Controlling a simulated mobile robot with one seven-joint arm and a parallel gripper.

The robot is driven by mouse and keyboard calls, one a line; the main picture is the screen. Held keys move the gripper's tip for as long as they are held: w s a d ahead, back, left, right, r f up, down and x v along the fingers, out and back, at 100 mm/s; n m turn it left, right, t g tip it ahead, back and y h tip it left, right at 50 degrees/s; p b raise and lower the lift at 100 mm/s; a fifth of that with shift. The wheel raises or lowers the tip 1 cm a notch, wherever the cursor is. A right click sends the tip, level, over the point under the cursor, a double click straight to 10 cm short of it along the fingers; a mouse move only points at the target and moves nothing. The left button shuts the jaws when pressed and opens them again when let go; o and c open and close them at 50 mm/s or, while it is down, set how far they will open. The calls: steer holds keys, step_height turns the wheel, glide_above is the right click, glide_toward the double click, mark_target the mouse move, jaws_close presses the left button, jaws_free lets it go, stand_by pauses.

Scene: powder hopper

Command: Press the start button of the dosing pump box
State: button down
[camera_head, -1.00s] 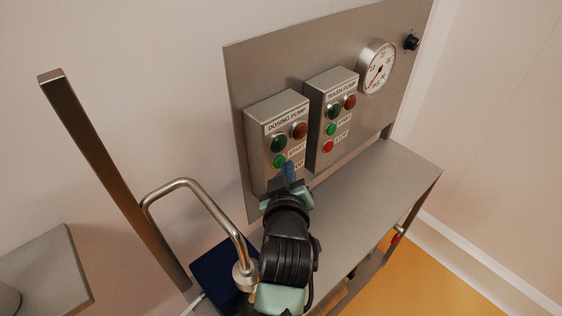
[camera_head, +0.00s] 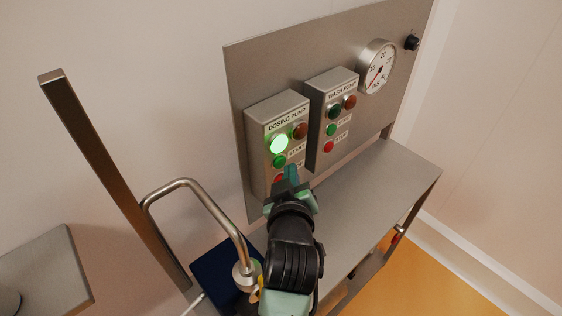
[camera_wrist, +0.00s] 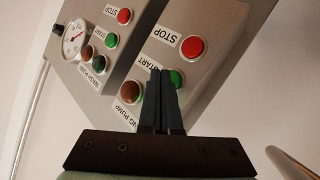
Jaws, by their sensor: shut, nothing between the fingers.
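The dosing pump box (camera_head: 259,128) is a grey box on the steel panel, with a green lamp (camera_head: 279,143) that is lit bright and a dark red lamp (camera_head: 300,131). Below them are the green start button (camera_head: 279,161) and the red stop button (camera_head: 278,178), partly covered by my gripper. My gripper (camera_head: 291,173) is shut and empty, its tips in front of the box just below and right of the start button. In the wrist view the start button (camera_wrist: 178,79) shows beside the fingertips (camera_wrist: 161,73), partly hidden by them; the stop button (camera_wrist: 193,47) is clear. I cannot tell whether the tips touch the box.
The wash pump box (camera_head: 318,119) with similar lamps and buttons is close on the right. A round gauge (camera_head: 377,69) and a black knob (camera_head: 411,42) are further right. A bent metal pipe (camera_head: 221,213) stands left of my arm. The steel shelf (camera_head: 370,190) below is bare.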

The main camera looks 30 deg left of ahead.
steer(key=shift+d, duration=0.2)
steer(key=d, duration=0.1)
steer(key=s+d, duration=0.1)
steer(key=d, duration=0.2)
steer(key=shift+s+d, duration=0.3)
steer(key=shift+s, duration=0.05)
stand_by(0.8)
steer(key=s+d+r+m+t+h+b, duration=0.1)
steer(key=d+r+m+t, duration=0.15)
steer(key=r, duration=0.75)
steer(key=d+r+m+t+h+b, duration=0.15)
steer(key=d+r+t, duration=0.25)
steer(key=r, duration=0.6)
steer(key=s+d+r+m+t+h+b, duration=0.1)
steer(key=d+r+m+t+b, duration=0.2)
steer(key=r, duration=0.7)
steer(key=s+d+r+m+t+h, duration=0.3)
steer(key=s+d+r+t, duration=0.2)
steer(key=s+r, duration=0.4)
step_height(320, 180, up, 2)
steer(key=shift+r+m, duration=0.1)
steer(key=shift+m, duration=0.3)
steer(key=shift+w+d, duration=0.1)
